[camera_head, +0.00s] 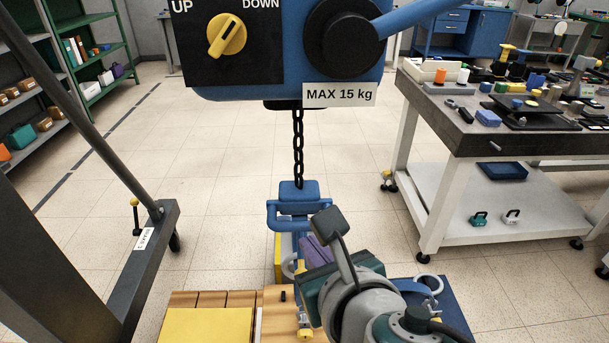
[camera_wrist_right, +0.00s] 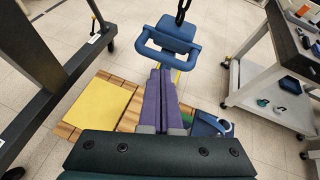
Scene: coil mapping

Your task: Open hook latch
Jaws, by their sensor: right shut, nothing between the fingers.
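The hook block (camera_head: 298,192) is blue, with a loop handle, and hangs on a dark chain (camera_head: 298,145) in the middle of the head view. In the right wrist view the blue block (camera_wrist_right: 172,38) is just ahead of my fingers. Yellow parts show below and beside it; which one is the hook latch I cannot tell. My right gripper (camera_head: 309,243) has purple fingers, shut together and empty, which point at the block's lower side. The fingers also show in the right wrist view (camera_wrist_right: 160,76). Whether they touch the block is unclear. My left gripper is not in view.
The hoist body (camera_head: 290,75) with a yellow knob and a weight label hangs above. A wooden pallet (camera_head: 268,305) with a yellow panel (camera_head: 205,326) lies below. A dark frame (camera_head: 150,265) stands left, a cluttered worktable (camera_head: 470,135) right. Bare floor lies behind the chain.

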